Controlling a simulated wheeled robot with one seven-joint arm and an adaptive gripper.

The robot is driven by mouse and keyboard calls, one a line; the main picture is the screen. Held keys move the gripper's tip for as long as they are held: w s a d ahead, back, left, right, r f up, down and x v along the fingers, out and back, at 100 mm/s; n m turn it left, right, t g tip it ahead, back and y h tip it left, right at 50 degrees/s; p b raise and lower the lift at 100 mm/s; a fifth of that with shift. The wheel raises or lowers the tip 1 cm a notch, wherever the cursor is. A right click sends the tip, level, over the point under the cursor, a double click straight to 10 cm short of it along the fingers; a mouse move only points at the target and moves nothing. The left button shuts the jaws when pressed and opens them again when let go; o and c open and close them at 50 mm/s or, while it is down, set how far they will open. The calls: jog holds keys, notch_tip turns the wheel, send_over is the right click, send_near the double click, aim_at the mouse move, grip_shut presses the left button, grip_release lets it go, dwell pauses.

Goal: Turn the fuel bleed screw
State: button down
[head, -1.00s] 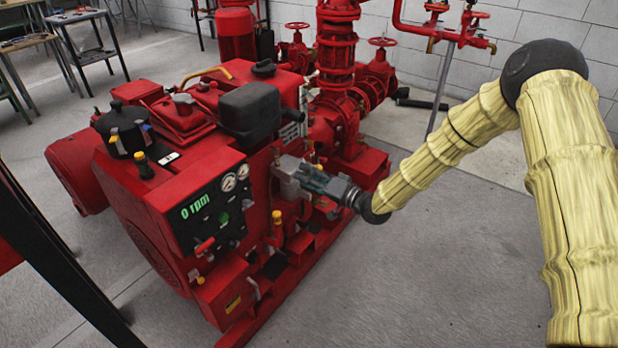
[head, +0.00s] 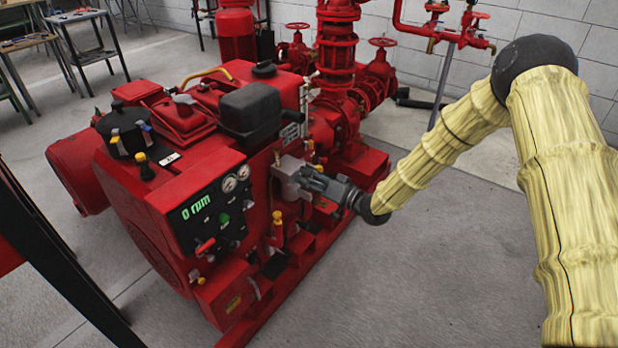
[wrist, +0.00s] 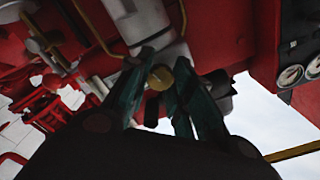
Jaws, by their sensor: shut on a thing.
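The fuel bleed screw appears to be the small brass-coloured round piece (wrist: 160,77) between my fingertips in the wrist view, just below a pale grey cylinder (wrist: 138,22). My gripper (wrist: 165,80) is shut on it, one finger on each side. In the head view my gripper (head: 308,178) reaches from the right to the side of the red pumpset (head: 170,190), at a grey housing (head: 290,168). There the fingers hide the screw.
A control panel (head: 212,212) reading 0 rpm is left of my gripper, with gauges also in the wrist view (wrist: 290,76). A yellow-capped part (head: 277,216) stands below. Red pipework (head: 340,60) rises behind. The floor (head: 430,270) at right is clear.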

jog(key=n, duration=0.4)
jog(key=shift+n, duration=0.3)
jog(key=n, duration=0.4)
jog(key=shift+n, duration=0.4)
jog(key=n, duration=0.4)
jog(key=shift+s+n+b, duration=0.1)
jog(key=shift+n+b, duration=0.35)
jog(key=shift+n, duration=1.55)
jog(key=c, duration=1.2)
grip_release()
jog(key=v, duration=1.2)
